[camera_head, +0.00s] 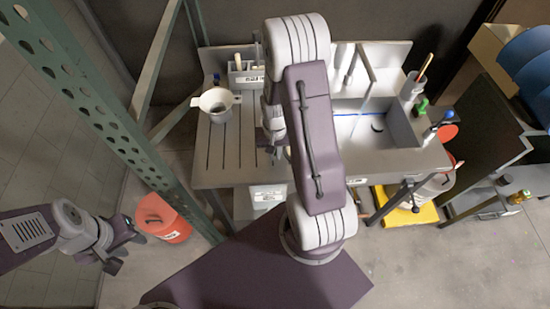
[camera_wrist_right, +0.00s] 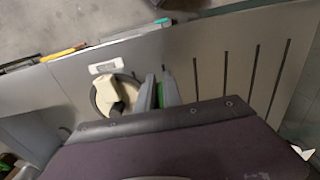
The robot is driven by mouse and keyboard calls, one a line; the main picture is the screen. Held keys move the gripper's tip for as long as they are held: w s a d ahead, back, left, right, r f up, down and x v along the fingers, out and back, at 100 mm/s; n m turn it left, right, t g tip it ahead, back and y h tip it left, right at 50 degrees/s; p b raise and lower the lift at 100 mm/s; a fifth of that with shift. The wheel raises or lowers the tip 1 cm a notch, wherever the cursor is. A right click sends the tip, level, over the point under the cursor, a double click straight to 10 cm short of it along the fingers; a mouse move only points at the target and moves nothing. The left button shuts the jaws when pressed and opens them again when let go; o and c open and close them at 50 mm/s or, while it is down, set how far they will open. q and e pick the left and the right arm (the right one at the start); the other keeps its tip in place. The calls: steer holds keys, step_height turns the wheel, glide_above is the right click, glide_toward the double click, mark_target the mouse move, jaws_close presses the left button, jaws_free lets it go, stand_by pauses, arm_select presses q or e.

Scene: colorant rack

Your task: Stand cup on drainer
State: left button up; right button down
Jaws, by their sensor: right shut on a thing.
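My right gripper (camera_wrist_right: 160,93) shows in the right wrist view with its fingers close together and a green patch between them. A round grey and cream thing (camera_wrist_right: 104,94), apparently the cup, lies right against the fingers on the left; the exact grip is partly hidden. The grooved drainer (camera_wrist_right: 240,75) is on the right there. In the head view the drainer (camera_head: 225,150) is left of the sink, and my right arm hides the held thing. My left gripper (camera_head: 124,246) is empty, its fingers apart, at the lower left, away from the drainer.
A green rack post (camera_head: 130,140) rises at the left. The drainer's front left is clear.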

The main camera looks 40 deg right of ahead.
mark_target(275, 165)
step_height(275, 165, down, 3)
steer(key=shift+d+f, duration=0.1)
steer(key=shift+f, duration=0.25)
steer(key=shift+f, duration=0.2)
steer(key=c, duration=1.5)
jaws_free()
steer(key=shift+r, duration=0.1)
steer(key=shift+c, duration=0.2)
steer(key=shift+o, duration=0.2)
